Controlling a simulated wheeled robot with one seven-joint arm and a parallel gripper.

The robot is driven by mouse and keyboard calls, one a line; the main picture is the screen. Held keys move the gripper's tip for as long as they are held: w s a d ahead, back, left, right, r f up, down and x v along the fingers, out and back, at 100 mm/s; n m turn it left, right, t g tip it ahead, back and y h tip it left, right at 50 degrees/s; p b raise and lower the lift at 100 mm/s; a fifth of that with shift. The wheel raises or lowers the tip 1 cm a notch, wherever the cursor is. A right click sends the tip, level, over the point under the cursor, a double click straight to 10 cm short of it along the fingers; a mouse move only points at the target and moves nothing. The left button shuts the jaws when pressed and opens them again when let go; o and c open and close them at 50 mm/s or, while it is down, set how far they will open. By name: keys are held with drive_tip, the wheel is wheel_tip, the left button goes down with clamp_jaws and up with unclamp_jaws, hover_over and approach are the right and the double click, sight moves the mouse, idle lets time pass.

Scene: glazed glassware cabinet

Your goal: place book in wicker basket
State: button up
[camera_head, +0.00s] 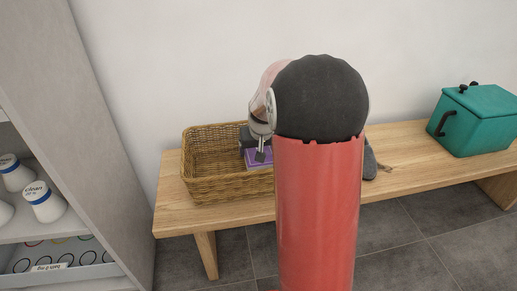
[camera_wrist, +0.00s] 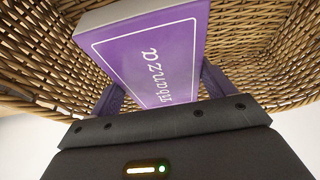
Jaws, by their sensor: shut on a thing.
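The book is purple with a white border and white lettering. In the wrist view the book (camera_wrist: 150,50) lies between my gripper's fingers (camera_wrist: 160,95), which are shut on it. In the head view a small part of the book (camera_head: 257,158) shows below my gripper (camera_head: 262,152), within the right part of the wicker basket's opening. The wicker basket (camera_head: 205,190) is brown, woven and rectangular, and stands on the wooden bench. Its woven walls (camera_wrist: 35,60) surround the book in the wrist view. My arm hides the basket's right end. Whether the book touches the basket floor I cannot tell.
The wooden bench (camera_head: 410,175) runs along the white wall. A teal lidded box (camera_head: 480,122) stands at its right. A grey object (camera_head: 370,163), partly hidden, lies right of my arm. A shelf unit (camera_head: 75,110) with white containers (camera_head: 42,203) is at the left.

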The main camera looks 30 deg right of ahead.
drive_tip(key=shift+f+b, duration=0.5)
drive_tip(key=shift+f, duration=0.1)
drive_tip(key=o, duration=1.1)
drive_tip(key=shift+c, duration=0.2)
drive_tip(key=p+v, duration=0.2)
drive_tip(key=v, duration=1.1)
drive_tip(key=s+a+n, duration=0.1)
drive_tip(key=s+a, duration=0.6)
drive_tip(key=s, duration=0.4)
drive_tip(key=s+a+r+n+t+y, duration=0.1)
drive_tip(key=s+a+n, duration=0.1)
drive_tip(key=s+a, duration=0.5)
drive_tip(key=s, duration=0.4)
drive_tip(key=shift+r, duration=0.25)
drive_tip(key=shift+a, duration=0.15)
